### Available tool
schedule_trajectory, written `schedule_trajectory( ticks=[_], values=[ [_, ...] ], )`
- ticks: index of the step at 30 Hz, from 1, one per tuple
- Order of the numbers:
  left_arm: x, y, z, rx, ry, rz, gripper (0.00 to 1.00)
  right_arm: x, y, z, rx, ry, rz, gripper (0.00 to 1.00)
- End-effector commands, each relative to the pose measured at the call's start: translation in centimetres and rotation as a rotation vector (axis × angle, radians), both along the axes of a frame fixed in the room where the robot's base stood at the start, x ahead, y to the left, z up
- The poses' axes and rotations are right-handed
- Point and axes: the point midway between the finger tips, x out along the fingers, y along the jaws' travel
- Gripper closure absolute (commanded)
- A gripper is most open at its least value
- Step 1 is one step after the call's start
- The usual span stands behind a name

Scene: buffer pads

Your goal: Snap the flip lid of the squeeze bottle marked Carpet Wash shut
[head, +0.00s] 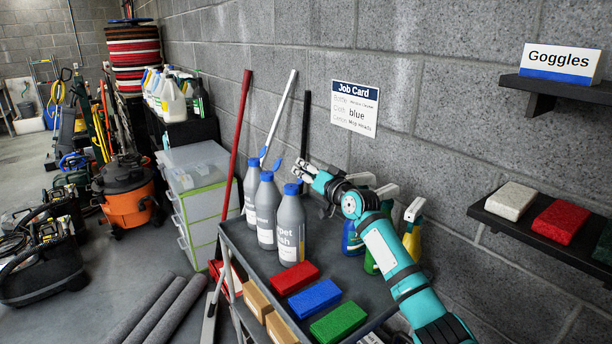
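The grey squeeze bottle with the partly visible label "pet sh" (290,230), which fits Carpet Wash, stands upright at the front of three alike bottles on the dark cart top. Its blue cap (291,189) is on top; the lid's position is hard to make out beside my gripper. My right gripper (299,168) reaches in from the right, its pale fingertips just above and beside this cap. I cannot tell whether they touch it, or how wide they are apart. My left gripper is out of view.
Two more squeeze bottles (266,213) (250,190) with raised blue lids stand close behind. Red (295,278), blue (315,298) and green (338,322) pads lie in front on the cart (248,250). Spray bottles (412,238) stand near my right arm. A block wall rises behind.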

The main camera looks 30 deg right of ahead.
Motion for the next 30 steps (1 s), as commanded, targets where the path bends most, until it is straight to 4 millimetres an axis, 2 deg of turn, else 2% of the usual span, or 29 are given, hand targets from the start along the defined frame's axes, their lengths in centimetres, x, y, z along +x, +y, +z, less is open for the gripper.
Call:
schedule_trajectory(
  ticks=[7, 13, 30],
  values=[
    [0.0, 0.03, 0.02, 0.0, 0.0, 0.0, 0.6, 0.04, 0.03, 0.03, 0.0, 0.0, 0.0, 0.73],
    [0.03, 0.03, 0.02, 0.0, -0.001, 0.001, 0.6, 0.02, 0.03, 0.01, 0.0, 0.0, 0.0, 0.99],
    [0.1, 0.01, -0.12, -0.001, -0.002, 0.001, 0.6, 0.01, 0.13, -0.07, -0.036, 0.002, 0.0, 1.0]
  ],
)
